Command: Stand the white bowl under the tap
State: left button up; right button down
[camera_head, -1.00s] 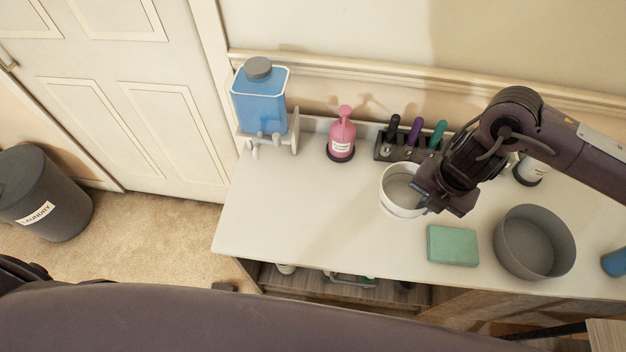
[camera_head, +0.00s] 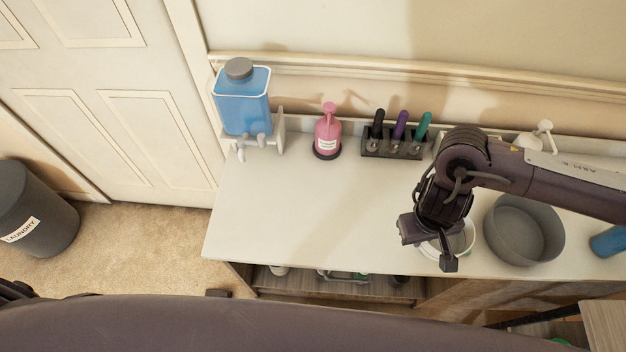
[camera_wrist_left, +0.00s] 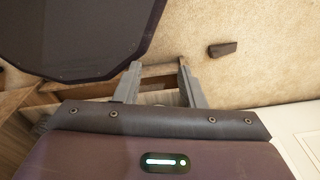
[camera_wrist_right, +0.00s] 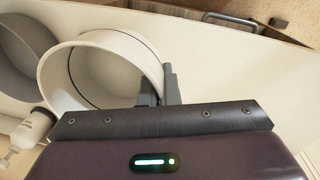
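The white bowl (camera_head: 462,242) is at the front right of the counter in the head view, partly hidden by my right arm. My right gripper (camera_wrist_right: 158,84) is shut on the bowl's near rim, one finger inside and one outside. In the right wrist view the bowl (camera_wrist_right: 88,82) is empty; I cannot tell how high it is off the counter. The tap (camera_head: 240,150) is low on the front of a blue dispenser (camera_head: 242,105) at the counter's left end, with clear surface before it. My left gripper (camera_wrist_left: 158,84) is open and empty, near the cabinet front and carpet.
A grey basin (camera_head: 522,232) stands just right of the bowl, and a blue cup (camera_head: 608,241) beyond it. A pink pump bottle (camera_head: 327,135) and a rack (camera_head: 392,150) with several coloured handles line the back. The counter's left middle is free.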

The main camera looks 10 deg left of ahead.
aim_at(250, 190)
jog(key=k+j, duration=0.2)
jog(key=j, duration=0.15)
jog(key=k+j+z, duration=0.15)
jog(key=j, duration=0.25)
jog(key=k+j, duration=0.25)
jog(key=i+j+z, duration=0.1)
jog(key=j, duration=0.45)
jog(key=i+j+z, duration=0.1)
jog(key=j, duration=0.45)
jog(key=i+j+z, duration=0.1)
jog(key=j, duration=0.45)
jog(key=i+j+z, duration=0.15)
jog(key=j, duration=0.4)
